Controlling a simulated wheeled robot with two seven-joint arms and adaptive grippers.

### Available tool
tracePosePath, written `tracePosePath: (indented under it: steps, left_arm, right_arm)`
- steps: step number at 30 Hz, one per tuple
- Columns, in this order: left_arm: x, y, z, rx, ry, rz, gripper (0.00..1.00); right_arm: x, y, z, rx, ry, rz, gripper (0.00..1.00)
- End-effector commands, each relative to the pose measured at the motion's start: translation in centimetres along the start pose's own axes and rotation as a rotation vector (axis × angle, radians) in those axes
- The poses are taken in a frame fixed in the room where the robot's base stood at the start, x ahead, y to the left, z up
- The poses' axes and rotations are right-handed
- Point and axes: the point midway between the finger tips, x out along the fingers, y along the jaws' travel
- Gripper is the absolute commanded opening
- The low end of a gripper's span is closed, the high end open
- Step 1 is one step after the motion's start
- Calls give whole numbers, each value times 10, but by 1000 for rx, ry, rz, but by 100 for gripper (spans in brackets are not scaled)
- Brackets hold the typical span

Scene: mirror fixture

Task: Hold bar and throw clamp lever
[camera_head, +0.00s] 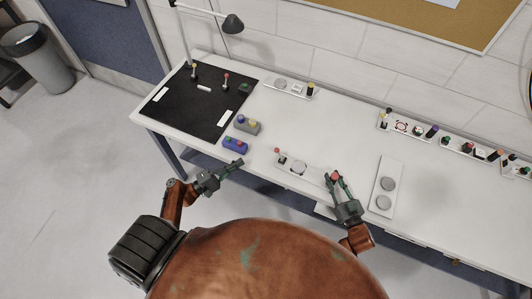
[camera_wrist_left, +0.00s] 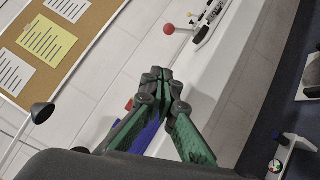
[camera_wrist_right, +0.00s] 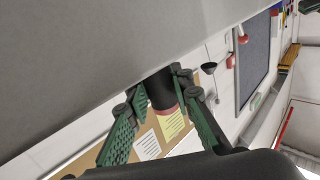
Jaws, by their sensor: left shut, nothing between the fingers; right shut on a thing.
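A small fixture with a pale round disc (camera_head: 298,167) lies near the front edge of the table, with a red-knobbed lever (camera_head: 278,151) at its left end. In the left wrist view a red ball knob (camera_wrist_left: 169,29) shows at the top, apart from my fingers. My left gripper (camera_head: 240,162) is shut and empty, in front of the blue box (camera_head: 234,145). My right gripper (camera_head: 334,177) is at the fixture's right end, where a red tip shows. In the right wrist view it is shut on a dark cylinder (camera_wrist_right: 160,90) with a reddish end; the fingers partly hide it.
A black mat (camera_head: 190,105) with small levers covers the table's left end. A grey box (camera_head: 247,124) stands behind the blue one. A white plate with two discs (camera_head: 386,185) lies to the right. Several control strips line the back. The middle of the table is clear.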

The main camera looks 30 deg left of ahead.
Motion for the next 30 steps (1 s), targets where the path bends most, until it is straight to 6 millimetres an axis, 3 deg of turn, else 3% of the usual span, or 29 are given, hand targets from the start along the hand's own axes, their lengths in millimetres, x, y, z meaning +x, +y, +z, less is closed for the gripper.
tracePosePath:
  steps: [14,20,30]
  left_arm:
    - [3,-4,-1,5,-4,-16,0]
    - [32,-4,-1,5,-6,-14,0]
    - [101,-5,0,5,-5,-15,0]
  right_arm:
    - [0,0,-1,0,2,1,0]
    - [0,0,-1,0,2,0,0]
    - [0,0,-1,0,2,0,0]
